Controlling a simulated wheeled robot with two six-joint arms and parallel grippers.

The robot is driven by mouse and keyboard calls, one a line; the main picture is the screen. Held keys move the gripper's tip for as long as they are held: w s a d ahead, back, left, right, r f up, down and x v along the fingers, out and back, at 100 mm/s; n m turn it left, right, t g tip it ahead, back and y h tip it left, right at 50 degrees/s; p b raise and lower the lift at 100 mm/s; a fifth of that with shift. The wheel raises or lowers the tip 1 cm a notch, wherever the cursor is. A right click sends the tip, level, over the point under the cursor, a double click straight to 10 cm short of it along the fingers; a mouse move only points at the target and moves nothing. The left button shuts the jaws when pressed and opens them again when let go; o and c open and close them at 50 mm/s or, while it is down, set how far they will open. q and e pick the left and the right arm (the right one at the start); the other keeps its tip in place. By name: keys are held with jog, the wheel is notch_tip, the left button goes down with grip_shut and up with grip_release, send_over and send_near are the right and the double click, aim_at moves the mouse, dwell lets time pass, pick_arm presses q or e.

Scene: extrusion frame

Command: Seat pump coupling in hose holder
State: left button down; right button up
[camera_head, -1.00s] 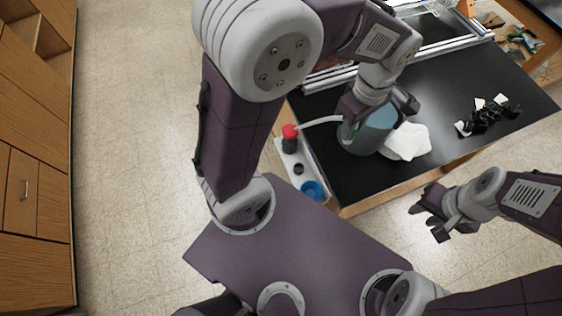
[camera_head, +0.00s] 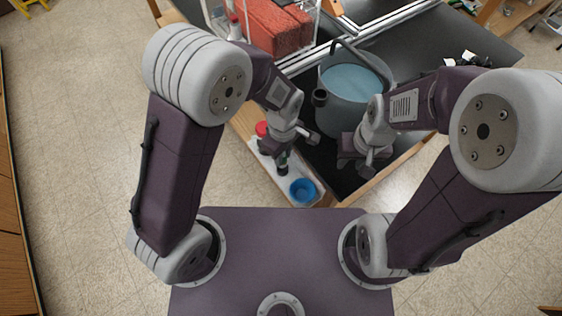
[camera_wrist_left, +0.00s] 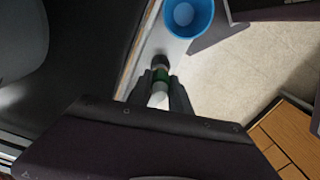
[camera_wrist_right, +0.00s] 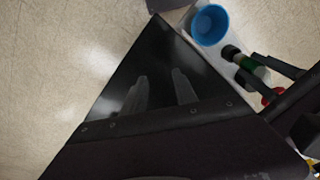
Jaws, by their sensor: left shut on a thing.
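My left gripper (camera_head: 282,150) is shut on the pump coupling, a pale piece with a green band (camera_wrist_left: 161,77), above the white strip at the table edge. The coupling also shows in the right wrist view (camera_wrist_right: 248,64). A small black piece, apparently the hose holder (camera_wrist_left: 160,62), lies directly at the coupling's far end. I cannot tell whether the coupling is inside it or only touching. The black piece also shows in the right wrist view (camera_wrist_right: 231,52). My right gripper (camera_wrist_right: 160,90) is open and empty over the black tabletop, in front of the bucket.
A blue cup (camera_head: 303,191) stands on the white strip (camera_head: 268,163), close to the black piece. A red-capped item (camera_head: 262,128) is behind my left gripper. A grey bucket of water (camera_head: 345,105) stands behind my right gripper. Red blocks (camera_head: 275,28) are at the back.

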pick_arm(q)
notch_tip(320, 180, down, 3)
jog(key=shift+s+f, duration=0.1)
pick_arm(e)
jog(key=shift+s+f, duration=0.1)
pick_arm(q)
jog(key=shift+f, duration=0.25)
jog(key=shift+f, duration=0.15)
pick_arm(e)
jog(key=shift+f, duration=0.1)
pick_arm(q)
jog(key=c, duration=1.2)
grip_release()
notch_tip(320, 180, up, 12)
jog(key=shift+r+p, duration=0.2)
jog(key=shift+p, duration=0.3)
pick_arm(e)
jog(key=shift+r, duration=0.75)
